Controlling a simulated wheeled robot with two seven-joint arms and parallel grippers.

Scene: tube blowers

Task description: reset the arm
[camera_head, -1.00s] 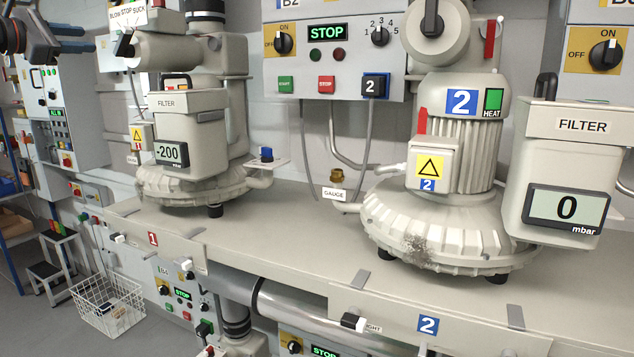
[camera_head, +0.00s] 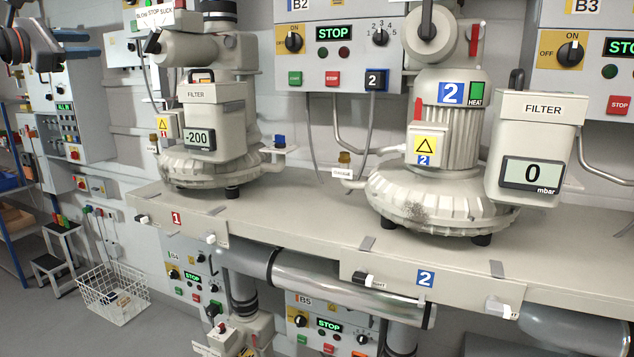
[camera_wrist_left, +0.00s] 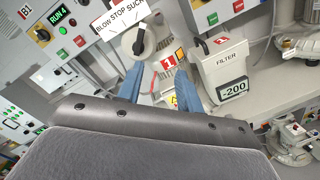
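My left arm comes in at the top left of the head view, with its gripper (camera_head: 72,40) held in the air left of blower 1 (camera_head: 205,150). In the left wrist view the two blue fingers of the left gripper (camera_wrist_left: 158,88) stand apart with nothing held between them. Behind them are the round lever knob (camera_wrist_left: 140,42) under the BLOW STOP SUCK sign (camera_wrist_left: 120,14) and the FILTER box (camera_wrist_left: 224,62) reading -200. I see no contact between the fingers and these parts. My right gripper shows in neither view.
Blower 2 (camera_head: 440,160), with a filter box (camera_head: 535,150) reading 0 mbar, stands on the long bench (camera_head: 300,206). Control panels line the wall, B2 (camera_head: 345,50) among them. A white wire basket (camera_head: 112,292) and a step stool (camera_head: 55,258) stand on the floor at left.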

